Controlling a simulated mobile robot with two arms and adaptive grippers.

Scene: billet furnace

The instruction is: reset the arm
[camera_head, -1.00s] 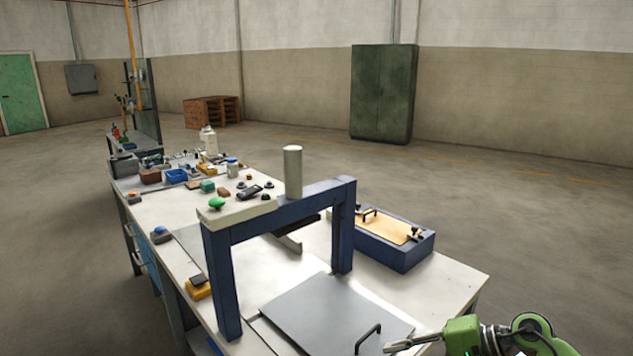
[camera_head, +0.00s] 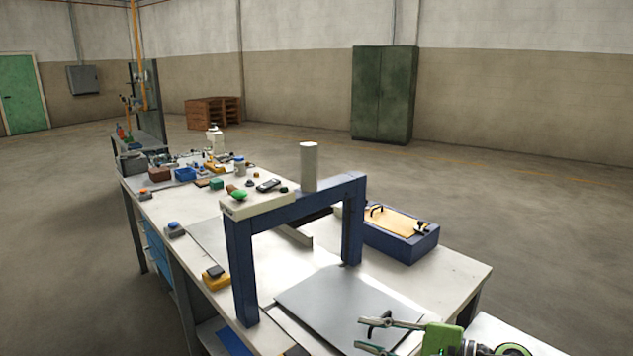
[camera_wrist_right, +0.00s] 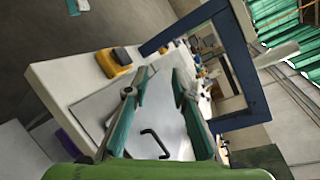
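My right gripper (camera_head: 375,334) comes in at the bottom right of the head view. Its two fingers are apart with nothing between them. It is over or beside the front right part of the grey plate (camera_head: 345,306), near the plate's black handle (camera_head: 377,324). In the right wrist view the open fingers (camera_wrist_right: 158,85) point towards the bench, with the black handle (camera_wrist_right: 157,140) seen between them. My left gripper is in neither view.
A blue frame (camera_head: 243,262) stands over the white bench (camera_head: 450,270), with a light cylinder (camera_head: 309,167) on top. A blue box (camera_head: 405,248) with a tan top sits at the bench's right edge. A yellow block (camera_head: 214,278) lies left of the frame. The floor around is clear.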

